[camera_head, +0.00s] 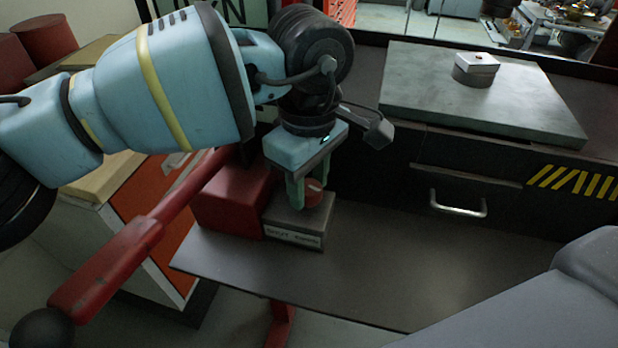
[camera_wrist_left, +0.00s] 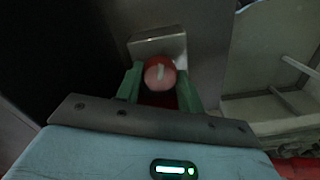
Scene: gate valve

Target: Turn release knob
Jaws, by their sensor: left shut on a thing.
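The release knob (camera_head: 313,193) is a small round red knob with a pale pointer mark. It sits on top of a grey metal box (camera_head: 296,222) with a label on its front. My left gripper (camera_head: 308,192) points down over the box, its green fingers shut on the knob from both sides. In the left wrist view the knob (camera_wrist_left: 160,73) shows between the two green fingers, its pale mark nearly upright in the picture. The fingers partly hide the knob's sides. My right gripper is not in view.
A red block (camera_head: 233,198) stands just left of the grey box, with a long red lever (camera_head: 140,240) reaching toward the lower left. The grey shelf (camera_head: 400,275) is bare to the right. A drawer handle (camera_head: 458,206) and a raised plate (camera_head: 420,95) are behind.

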